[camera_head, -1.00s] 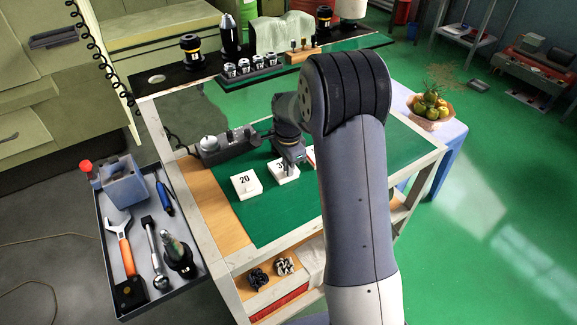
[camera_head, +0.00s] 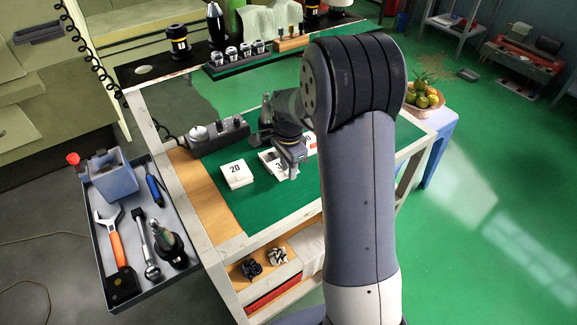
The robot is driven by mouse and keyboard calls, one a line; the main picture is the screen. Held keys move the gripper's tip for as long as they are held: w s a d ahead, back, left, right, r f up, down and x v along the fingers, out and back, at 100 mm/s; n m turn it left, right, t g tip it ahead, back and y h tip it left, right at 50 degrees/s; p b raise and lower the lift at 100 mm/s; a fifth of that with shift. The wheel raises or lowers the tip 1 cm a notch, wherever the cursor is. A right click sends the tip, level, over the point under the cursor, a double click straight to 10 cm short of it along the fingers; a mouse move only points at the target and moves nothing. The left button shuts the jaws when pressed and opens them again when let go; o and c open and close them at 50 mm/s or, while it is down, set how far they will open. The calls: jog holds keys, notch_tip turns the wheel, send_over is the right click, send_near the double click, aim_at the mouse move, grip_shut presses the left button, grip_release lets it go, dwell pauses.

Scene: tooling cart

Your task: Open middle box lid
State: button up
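A row of small white boxes sits on the green cart top. The middle box (camera_head: 269,159) has a label starting with 3; the rest of the label is hidden by my gripper. My gripper (camera_head: 291,172) points down at the right side of this box, close to or touching it. A dark strip shows near the box's top, but I cannot tell how far its lid is open. The gripper's fingers are too small and dark to judge. The left box, marked 20 (camera_head: 236,174), looks closed. The right box (camera_head: 309,140) is mostly hidden behind my arm and shows some red.
A grey device (camera_head: 217,136) stands behind the boxes at left. A raised black shelf with tool holders (camera_head: 240,60) runs along the back. A tool tray (camera_head: 130,245) hangs at the cart's left. Green surface in front of the boxes is clear.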

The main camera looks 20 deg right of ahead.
jog(key=shift+o, duration=0.3)
notch_tip(320, 180, up, 11)
jog(key=shift+b, duration=0.4)
jog(key=shift+f, duration=0.2)
notch_tip(320, 180, down, 11)
jog(key=shift+r+p, duration=0.15)
jog(key=shift+p, duration=0.3)
jog(key=shift+w+a, duration=0.1)
jog(key=shift+w, duration=0.35)
